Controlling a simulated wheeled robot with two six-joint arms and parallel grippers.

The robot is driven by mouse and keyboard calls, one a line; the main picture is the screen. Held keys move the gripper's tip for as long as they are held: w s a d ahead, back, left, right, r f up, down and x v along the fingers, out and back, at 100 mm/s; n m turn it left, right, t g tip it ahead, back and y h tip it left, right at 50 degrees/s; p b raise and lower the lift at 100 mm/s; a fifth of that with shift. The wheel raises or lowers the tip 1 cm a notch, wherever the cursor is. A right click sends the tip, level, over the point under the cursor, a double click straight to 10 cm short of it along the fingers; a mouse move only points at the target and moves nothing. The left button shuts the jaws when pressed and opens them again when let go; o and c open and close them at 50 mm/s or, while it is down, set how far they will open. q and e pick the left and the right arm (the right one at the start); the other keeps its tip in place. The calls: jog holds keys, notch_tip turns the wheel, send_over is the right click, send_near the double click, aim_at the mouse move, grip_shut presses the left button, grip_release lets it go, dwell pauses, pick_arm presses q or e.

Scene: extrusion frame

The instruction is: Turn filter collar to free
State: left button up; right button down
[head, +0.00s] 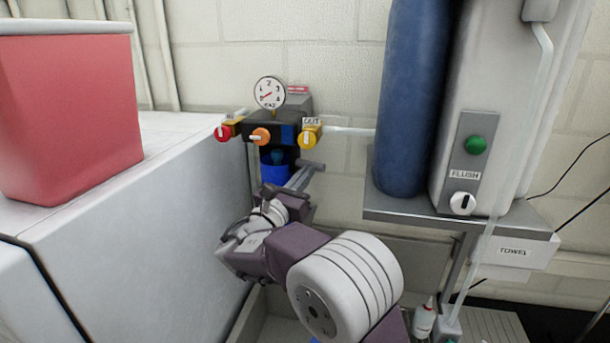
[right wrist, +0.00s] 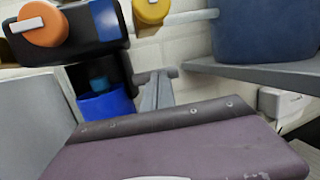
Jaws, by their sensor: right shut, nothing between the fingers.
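The filter unit has a black head (head: 272,131) with a blue patch on its front. Below it is a blue collar or bowl (head: 268,174); in the right wrist view the blue part (right wrist: 106,106) shows at left, under the black head (right wrist: 75,35). I cannot read the collar's turned position. My right gripper (head: 316,167) is shut and empty. Its grey fingers, also in the right wrist view (right wrist: 155,78), are just right of the blue part, and a gap shows between them there. My left gripper is not in view.
A red knob (head: 222,132), an orange knob (head: 261,135) and a yellow knob (head: 308,138) surround the head, with a gauge (head: 270,92) above. A blue cylinder (head: 412,100) stands on a grey shelf (head: 400,205) at right. A white cabinet (head: 150,230) bounds the left.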

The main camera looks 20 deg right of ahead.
aim_at(319, 166)
jog(key=d+t+y+b, duration=0.1)
jog(key=b, duration=0.1)
jog(key=w+d+n+t+y+b, duration=0.1)
jog(key=b, duration=0.2)
jog(key=d+n+t+y+b, duration=0.1)
jog(key=d+b, duration=0.1)
jog(key=shift+w+f, duration=0.2)
jog(key=shift+w, duration=0.15)
jog(key=shift+w+d+r+n+b, duration=0.1)
jog(key=shift+w+d+n+b, duration=0.25)
jog(key=shift+w+b, duration=0.4)
jog(key=shift+d+r, duration=0.1)
jog(key=shift+d, duration=0.25)
jog(key=shift+w, duration=0.1)
jog(key=shift+b, duration=0.3)
